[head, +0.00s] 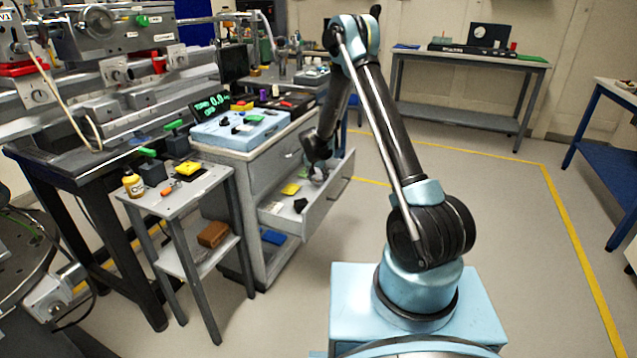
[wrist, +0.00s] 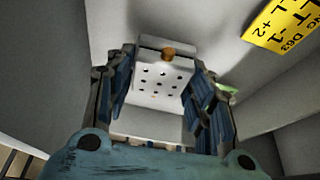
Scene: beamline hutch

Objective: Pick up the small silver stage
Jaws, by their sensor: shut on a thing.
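The small silver stage (wrist: 160,82) is a pale block with a grid of dark holes and a brass-coloured knob, seen in the wrist view between the fingers. My gripper (wrist: 162,95) is shut on it, one finger on each side. In the head view my gripper (head: 318,172) reaches down into the open drawer (head: 290,222) of the grey cabinet. The stage is hard to make out there. Whether it touches the drawer floor I cannot tell.
A yellow tag (wrist: 284,25) with black print lies near the stage in the drawer. A dark piece (head: 300,205) lies in the drawer too. A blue case (head: 240,128) stands on the cabinet top. A small side table (head: 180,197) stands left of the drawer. Open floor lies to the right.

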